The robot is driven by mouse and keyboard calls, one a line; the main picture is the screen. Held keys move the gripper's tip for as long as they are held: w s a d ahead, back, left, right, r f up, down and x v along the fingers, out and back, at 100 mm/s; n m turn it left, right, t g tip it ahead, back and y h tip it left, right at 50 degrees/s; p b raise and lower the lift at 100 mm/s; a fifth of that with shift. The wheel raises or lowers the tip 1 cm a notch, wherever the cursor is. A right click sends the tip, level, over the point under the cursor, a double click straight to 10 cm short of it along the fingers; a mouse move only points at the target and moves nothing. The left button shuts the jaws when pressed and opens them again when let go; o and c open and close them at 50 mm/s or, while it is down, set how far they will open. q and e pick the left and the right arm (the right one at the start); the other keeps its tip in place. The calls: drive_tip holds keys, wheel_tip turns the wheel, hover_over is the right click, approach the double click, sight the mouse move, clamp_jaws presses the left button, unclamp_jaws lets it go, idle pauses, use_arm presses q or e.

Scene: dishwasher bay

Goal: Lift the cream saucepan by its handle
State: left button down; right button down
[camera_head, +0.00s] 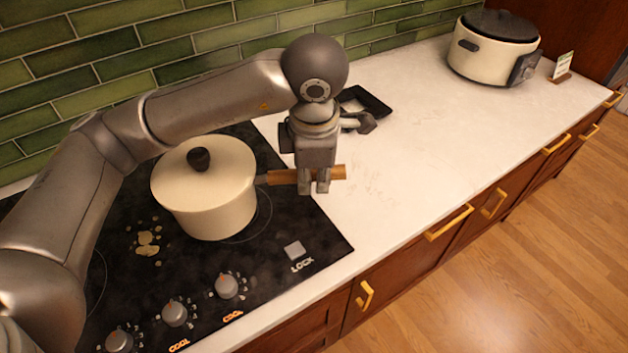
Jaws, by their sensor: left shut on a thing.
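The cream saucepan (212,207) is on the black cooktop at the left, with its cream lid and dark knob on top. It looks upright; I cannot tell whether its base touches the cooktop. Its wooden handle (337,172) points right, over the white counter. My left gripper (313,188) comes down from above and is shut on the handle, with its fingers around the wood near the outer end. My right gripper is not in view.
The cooktop (270,285) has several knobs along its front. A small black tray (372,103) lies behind my left gripper. A cream slow cooker (492,50) and a small sign (562,66) stand at the far right. The counter (430,130) between is clear.

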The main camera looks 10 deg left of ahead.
use_arm(q)
drive_tip(key=s+d+r, duration=0.1)
drive_tip(key=s+r, duration=0.6)
drive_tip(key=s, duration=0.1)
drive_tip(key=shift+s+d+b, duration=0.25)
drive_tip(key=shift+b, duration=0.1)
drive_tip(key=shift+f, duration=0.2)
idle(1.0)
